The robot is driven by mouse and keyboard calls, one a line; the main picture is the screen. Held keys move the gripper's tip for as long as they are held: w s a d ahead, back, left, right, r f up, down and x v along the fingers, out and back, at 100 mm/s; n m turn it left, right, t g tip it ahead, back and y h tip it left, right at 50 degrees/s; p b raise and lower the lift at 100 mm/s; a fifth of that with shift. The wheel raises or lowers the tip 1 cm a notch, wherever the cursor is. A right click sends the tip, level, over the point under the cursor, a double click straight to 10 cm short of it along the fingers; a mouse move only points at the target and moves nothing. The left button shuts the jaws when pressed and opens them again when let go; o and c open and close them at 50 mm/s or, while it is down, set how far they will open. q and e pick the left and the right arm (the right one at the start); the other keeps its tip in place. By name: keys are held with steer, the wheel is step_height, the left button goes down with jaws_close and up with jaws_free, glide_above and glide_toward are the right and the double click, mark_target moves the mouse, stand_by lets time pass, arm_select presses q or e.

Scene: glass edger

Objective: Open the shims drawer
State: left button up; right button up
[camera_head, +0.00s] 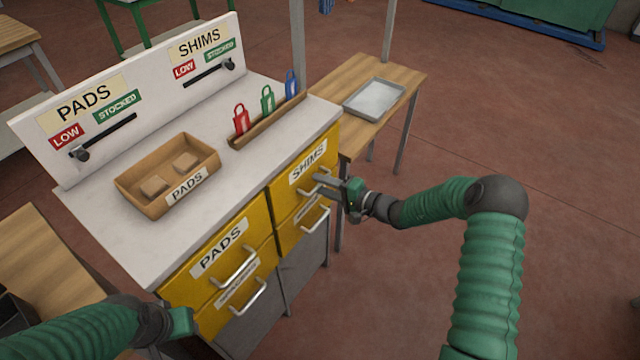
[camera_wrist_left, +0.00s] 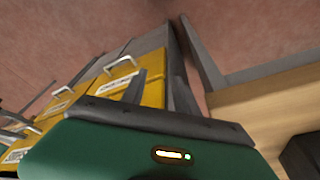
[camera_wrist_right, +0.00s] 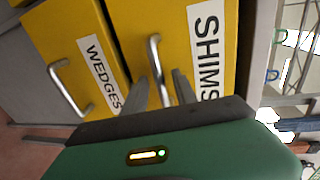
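The yellow SHIMS drawer (camera_head: 308,160) is the upper right drawer of the cabinet, and its front looks flush. Its label also shows in the right wrist view (camera_wrist_right: 207,50). My right gripper (camera_head: 322,184) is at this drawer's front. In the right wrist view, the silver handle (camera_wrist_right: 154,55) runs between the two fingers of my right gripper (camera_wrist_right: 161,85). The fingers stand apart, one on each side of the bar; contact cannot be told. My left gripper (camera_wrist_left: 158,85) is open and empty, low in front of the cabinet's left side.
The yellow PADS drawer (camera_head: 220,254) is left of the SHIMS drawer. The WEDGES drawer (camera_wrist_right: 77,65) is beside it in the right wrist view. On the worktop are a PADS tray (camera_head: 140,202) and several coloured tags. A wooden side table (camera_head: 345,75) holds a metal tray (camera_head: 375,96).

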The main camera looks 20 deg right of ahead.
steer(key=shift+w+a+f, duration=0.2)
steer(key=shift+w+a, duration=0.15)
steer(key=shift+w, duration=0.15)
steer(key=shift+s, duration=0.1)
jaws_close()
steer(key=shift+s+f, duration=0.1)
stand_by(0.9)
